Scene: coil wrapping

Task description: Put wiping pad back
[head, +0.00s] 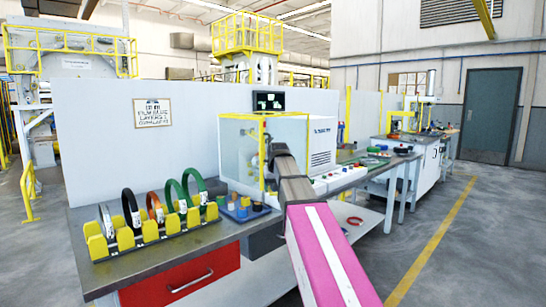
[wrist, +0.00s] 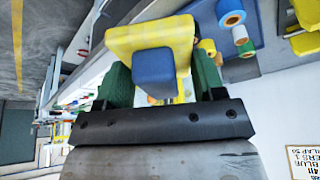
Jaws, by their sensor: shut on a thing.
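My gripper (wrist: 160,82) is shut on the wiping pad, its dark green fingers on either side of it in the wrist view. The wiping pad has a yellow body (wrist: 145,36) and a blue block (wrist: 155,75) facing the camera. In the head view my pink and grey arm reaches away toward the white machine, and its end hides the gripper's tips and the pad. A blue tray (wrist: 260,62) shows beside the held pad in the wrist view. I cannot tell whether the pad touches anything below it.
The white machine (head: 322,143) with its yellow-framed guard (head: 238,152) stands behind my arm. A yellow rack (head: 125,240) on the left bench holds several coloured coils. Small spools (head: 257,206) stand between the rack and my arm. The bench's front left corner is clear.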

